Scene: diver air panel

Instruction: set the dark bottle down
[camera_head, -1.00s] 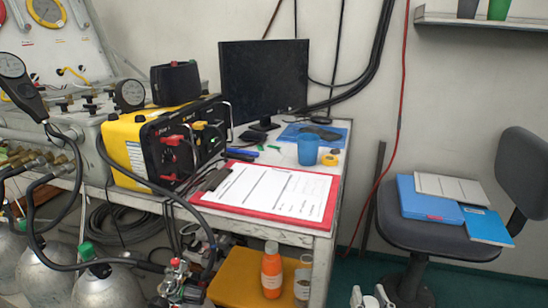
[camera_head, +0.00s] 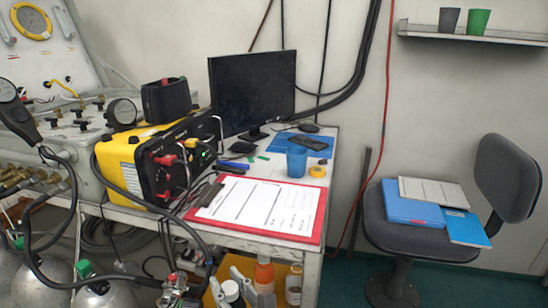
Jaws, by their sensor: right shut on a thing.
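My right gripper (camera_head: 236,284) is at the bottom edge of the view, its grey-white fingers on either side of a bottle with a white cap. It is shut on this bottle, which I take to be the dark bottle (camera_head: 230,290). Only the cap and top show, so its body colour and whether its base touches anything are hidden. An orange bottle (camera_head: 264,272) stands just right of the gripper, partly covered by it. A pale-capped bottle with a light label (camera_head: 294,284) stands further right. My left gripper is not in view.
The yellow surface (camera_head: 221,270) under the bottles lies below the white table. On the table are a red clipboard (camera_head: 310,236), a blue cup (camera_head: 297,161) and a yellow-black case (camera_head: 122,165). A chair (camera_head: 420,243) stands to the right. Gas cylinders and hoses fill the lower left.

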